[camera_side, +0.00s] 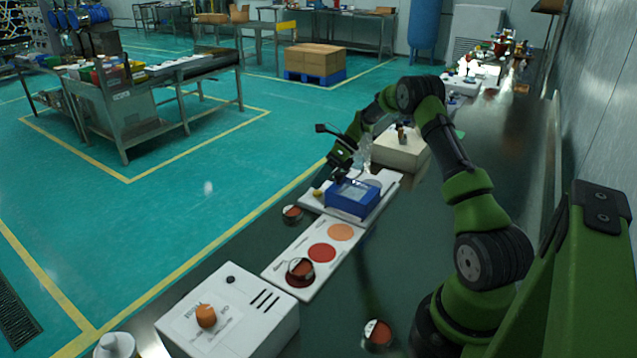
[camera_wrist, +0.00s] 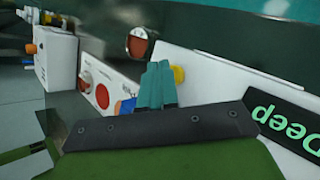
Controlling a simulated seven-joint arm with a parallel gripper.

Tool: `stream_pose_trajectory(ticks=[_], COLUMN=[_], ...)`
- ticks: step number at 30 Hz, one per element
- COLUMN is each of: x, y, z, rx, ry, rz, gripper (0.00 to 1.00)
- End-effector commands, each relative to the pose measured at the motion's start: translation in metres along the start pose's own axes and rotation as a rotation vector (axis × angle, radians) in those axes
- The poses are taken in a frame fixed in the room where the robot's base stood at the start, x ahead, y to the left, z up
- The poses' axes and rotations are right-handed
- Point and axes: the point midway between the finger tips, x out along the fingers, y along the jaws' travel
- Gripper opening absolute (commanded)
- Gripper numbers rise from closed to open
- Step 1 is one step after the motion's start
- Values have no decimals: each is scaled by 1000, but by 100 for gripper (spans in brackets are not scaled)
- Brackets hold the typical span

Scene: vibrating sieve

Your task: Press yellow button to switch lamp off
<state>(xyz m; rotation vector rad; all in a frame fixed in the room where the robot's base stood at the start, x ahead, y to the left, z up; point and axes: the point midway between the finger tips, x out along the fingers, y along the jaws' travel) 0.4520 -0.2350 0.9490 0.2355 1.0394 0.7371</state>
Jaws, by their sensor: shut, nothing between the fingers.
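The yellow button (camera_side: 318,193) is a small round knob at the left end of a white panel (camera_side: 388,187). In the wrist view the yellow button (camera_wrist: 178,74) shows just right of my fingertips, partly behind them. My gripper (camera_side: 337,178) is shut and empty, above the panel beside the blue box (camera_side: 352,200). In the wrist view my gripper (camera_wrist: 160,66) shows its two teal fingers together. I cannot tell whether they touch the button. I cannot make out which thing is the lamp or whether it is lit.
A white board with coloured circles (camera_side: 322,253) lies nearer the camera, with a round dish (camera_side: 300,269) on it. Other dishes (camera_side: 292,213) (camera_side: 377,334) lie on the dark bench. A white box (camera_side: 255,310) with an orange knob (camera_side: 206,316) stands at the front.

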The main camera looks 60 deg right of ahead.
Motion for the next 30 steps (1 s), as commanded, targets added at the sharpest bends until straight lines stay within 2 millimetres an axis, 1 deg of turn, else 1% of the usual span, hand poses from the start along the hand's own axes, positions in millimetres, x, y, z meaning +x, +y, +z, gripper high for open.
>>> stream_pose_trajectory(ticks=[6, 15, 24, 30], x=[6, 6, 0, 0], y=[-4, -4, 1, 1], z=[-4, -4, 0, 0], rx=[0, -1, -1, 0], ry=[1, 1, 1, 1], rz=[0, 0, 0, 0], gripper=[0, 0, 0, 0])
